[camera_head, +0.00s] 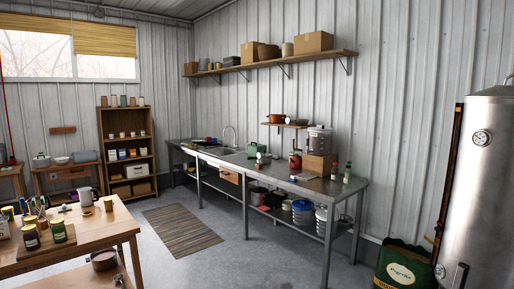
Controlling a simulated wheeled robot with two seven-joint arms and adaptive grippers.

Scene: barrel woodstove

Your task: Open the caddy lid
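A small green container (256,149) stands on the long metal counter (335,190), right of the sink tap. It may be the caddy, but it is too small to tell, and I cannot make out whether its lid is open or shut. A small pale round item (261,157) sits close in front of it. Neither of my grippers shows in the head view.
A wooden table (92,232) with jars stands at the lower left. A striped rug (182,228) lies on open floor before the counter. A tall metal cylinder (482,190) and a green sack (402,266) are at the right. A shelf unit (127,150) stands behind.

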